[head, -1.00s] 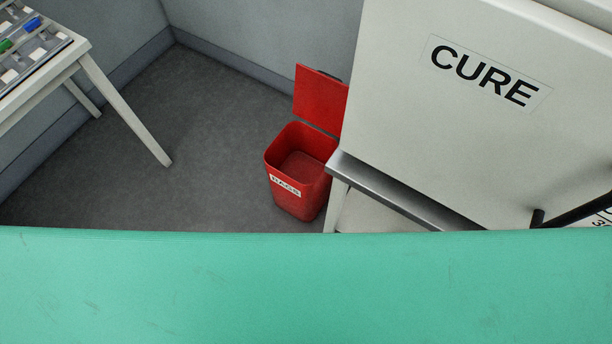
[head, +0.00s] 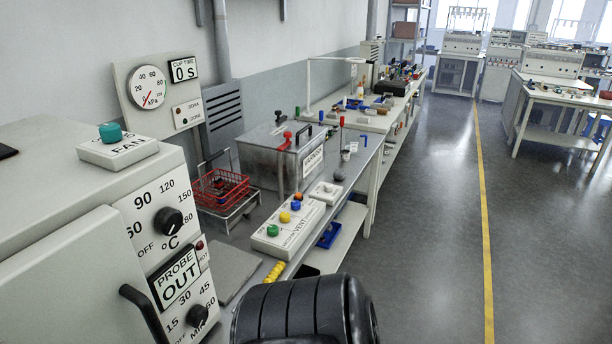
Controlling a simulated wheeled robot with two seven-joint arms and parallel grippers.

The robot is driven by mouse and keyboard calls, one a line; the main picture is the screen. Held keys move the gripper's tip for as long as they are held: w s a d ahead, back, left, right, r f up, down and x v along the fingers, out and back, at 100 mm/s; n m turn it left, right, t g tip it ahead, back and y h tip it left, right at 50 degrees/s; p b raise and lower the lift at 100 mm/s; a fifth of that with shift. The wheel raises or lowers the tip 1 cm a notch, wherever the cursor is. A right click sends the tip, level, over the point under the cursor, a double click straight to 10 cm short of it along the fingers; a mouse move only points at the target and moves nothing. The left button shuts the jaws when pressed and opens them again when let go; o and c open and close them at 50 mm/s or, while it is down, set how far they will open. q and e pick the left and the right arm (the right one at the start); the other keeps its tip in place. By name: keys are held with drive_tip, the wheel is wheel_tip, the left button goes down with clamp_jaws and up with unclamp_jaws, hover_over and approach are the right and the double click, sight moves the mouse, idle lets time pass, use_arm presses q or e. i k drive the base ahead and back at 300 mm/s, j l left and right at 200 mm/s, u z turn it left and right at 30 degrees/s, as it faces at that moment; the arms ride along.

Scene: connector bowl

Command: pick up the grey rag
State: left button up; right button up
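I cannot pick out the grey rag for certain in the head view. A small dark grey lump (head: 339,175) lies on the bench beyond a small white tray; it is too small to tell if it is cloth. A flat grey piece (head: 228,270) lies on the near bench beside the oven-like cabinet, and it looks more like a plate or mat. Neither of my grippers is in view.
The cabinet with dials (head: 160,235) stands at the left. A red wire basket (head: 218,188), a metal tank (head: 270,155) and a button box (head: 288,228) stand along the bench. The floor (head: 430,220) to the right is clear.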

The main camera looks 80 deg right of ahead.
sight(339, 175)
drive_tip(key=z, duration=3)
drive_tip(key=i+l, duration=0.35)
